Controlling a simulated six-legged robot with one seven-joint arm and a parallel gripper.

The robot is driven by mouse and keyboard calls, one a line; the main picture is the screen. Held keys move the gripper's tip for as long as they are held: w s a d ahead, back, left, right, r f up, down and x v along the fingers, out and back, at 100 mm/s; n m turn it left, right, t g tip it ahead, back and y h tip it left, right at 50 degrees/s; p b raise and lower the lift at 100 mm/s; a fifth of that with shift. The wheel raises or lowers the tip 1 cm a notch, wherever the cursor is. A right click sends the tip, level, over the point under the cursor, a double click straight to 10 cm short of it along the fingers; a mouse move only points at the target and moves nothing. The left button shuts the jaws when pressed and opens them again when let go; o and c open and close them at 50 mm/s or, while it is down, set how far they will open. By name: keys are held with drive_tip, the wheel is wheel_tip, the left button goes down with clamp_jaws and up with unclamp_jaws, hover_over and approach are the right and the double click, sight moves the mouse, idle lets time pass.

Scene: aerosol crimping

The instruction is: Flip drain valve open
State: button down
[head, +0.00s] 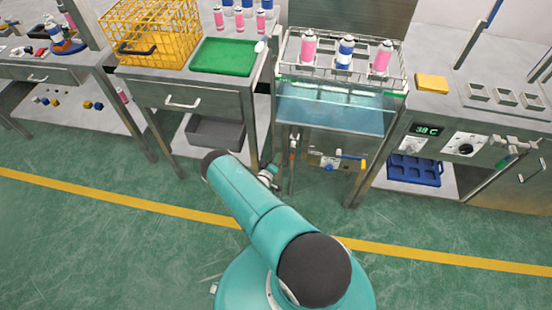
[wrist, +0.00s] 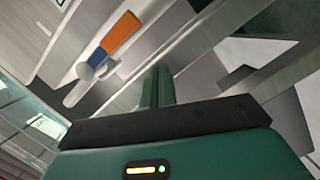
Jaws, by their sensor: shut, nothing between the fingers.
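In the wrist view, my gripper (wrist: 160,75) is shut, with its green fingers together and nothing between them. Ahead and to the left of the fingers is a slim valve handle (wrist: 121,33), orange with a blue part and a pale rounded fitting at its lower end. A clear gap shows in the picture between it and the fingertips. In the head view, a small orange-red piece (head: 293,144) sits on the upright pipe under the water tank. I cannot tell for sure that it is the same handle. My arm hides most of the gripper there.
The water bath (head: 330,112) holds a rack with pink and blue cans on top. A panel with a blue and yellow lever (head: 350,156) is below it. A control bench (head: 490,130) stands right, a drawer table (head: 190,95) left. The green floor in front is clear.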

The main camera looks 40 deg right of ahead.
drive_tip(key=f+v, duration=0.1)
drive_tip(key=v, duration=0.9)
drive_tip(key=shift+f, duration=0.2)
drive_tip(key=shift+w, duration=0.1)
